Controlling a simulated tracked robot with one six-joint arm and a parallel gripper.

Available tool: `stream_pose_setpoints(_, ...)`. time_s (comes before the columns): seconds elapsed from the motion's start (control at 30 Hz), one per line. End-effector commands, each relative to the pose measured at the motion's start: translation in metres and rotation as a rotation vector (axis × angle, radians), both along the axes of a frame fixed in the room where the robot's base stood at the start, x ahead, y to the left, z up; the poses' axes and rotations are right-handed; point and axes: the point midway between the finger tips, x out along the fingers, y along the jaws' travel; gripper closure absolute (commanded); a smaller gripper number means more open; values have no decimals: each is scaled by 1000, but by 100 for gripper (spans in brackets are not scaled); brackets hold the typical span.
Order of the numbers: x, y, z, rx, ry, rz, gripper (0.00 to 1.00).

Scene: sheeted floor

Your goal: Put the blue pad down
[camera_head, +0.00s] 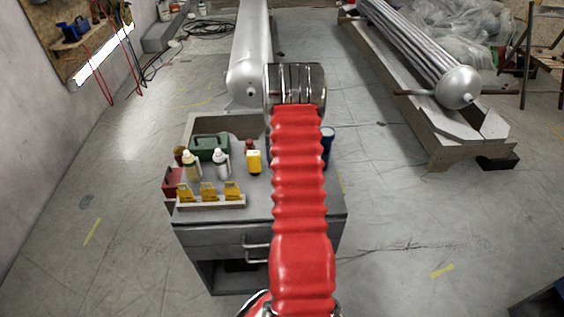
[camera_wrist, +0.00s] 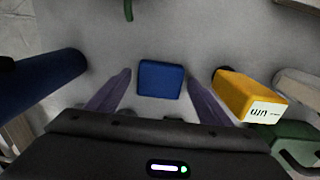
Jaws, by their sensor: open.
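The blue pad (camera_wrist: 160,79) shows in the wrist view as a small rounded block, seemingly resting on the grey cabinet top. My gripper (camera_wrist: 159,75) is open, with one purple-grey finger to each side of the pad. Grey surface shows between the pad and each finger, so neither finger appears to touch it. How high the fingers are above the top is hard to tell. In the head view my red-sleeved arm hides the gripper and the pad.
The grey cabinet (camera_head: 207,217) carries a yellow container (camera_head: 254,161), a dark blue cylinder (camera_head: 327,148), two bottles, a green case (camera_head: 209,146) and a rack of yellow pieces (camera_head: 209,204). In the wrist view, the yellow container (camera_wrist: 247,96) stands close right of the fingers.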

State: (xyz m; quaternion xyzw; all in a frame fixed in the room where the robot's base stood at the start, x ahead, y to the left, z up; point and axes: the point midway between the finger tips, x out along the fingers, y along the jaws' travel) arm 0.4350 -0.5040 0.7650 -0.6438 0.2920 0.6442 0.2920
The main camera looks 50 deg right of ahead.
Motion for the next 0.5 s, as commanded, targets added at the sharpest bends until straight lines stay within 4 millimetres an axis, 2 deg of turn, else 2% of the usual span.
stream_pose_setpoints(0.17, 0, 0, -2, -1, -1, 0, 27)
stream_pose_setpoints(0.37, 0, -1, 23, -3, -3, 0, 27)
stream_pose_setpoints(0.5, -2, -6, 47, -2, -2, 0, 27)
